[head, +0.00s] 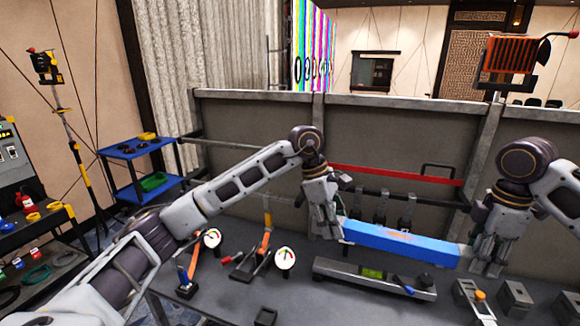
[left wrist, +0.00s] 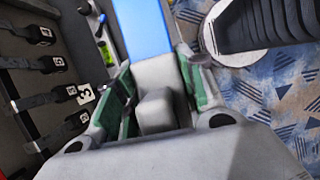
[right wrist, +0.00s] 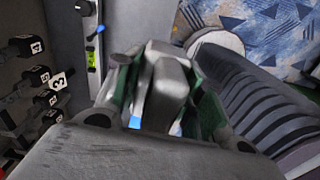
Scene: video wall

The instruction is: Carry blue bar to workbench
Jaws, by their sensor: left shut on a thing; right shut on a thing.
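The blue bar (head: 400,243) is held level between my two grippers, crosswise in front of me. My left gripper (head: 333,226) is shut on its left end. My right gripper (head: 480,258) is shut on its right end. In the left wrist view the blue bar (left wrist: 143,28) runs away from between the fingers. In the right wrist view only small blue patches (right wrist: 135,122) show; the gripper hides the rest. The grey workbench (head: 225,295) lies below and around the bar; the exact gap beneath it cannot be told.
A grey rail with a spirit level (head: 375,280) lies on the bench in front of the bar. Dial gauges (head: 285,258) and clamps (head: 240,262) stand left. Grey blocks (head: 515,298) sit right. A panel with a red strip (head: 395,174) stands behind. A blue cart (head: 138,150) stands far left.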

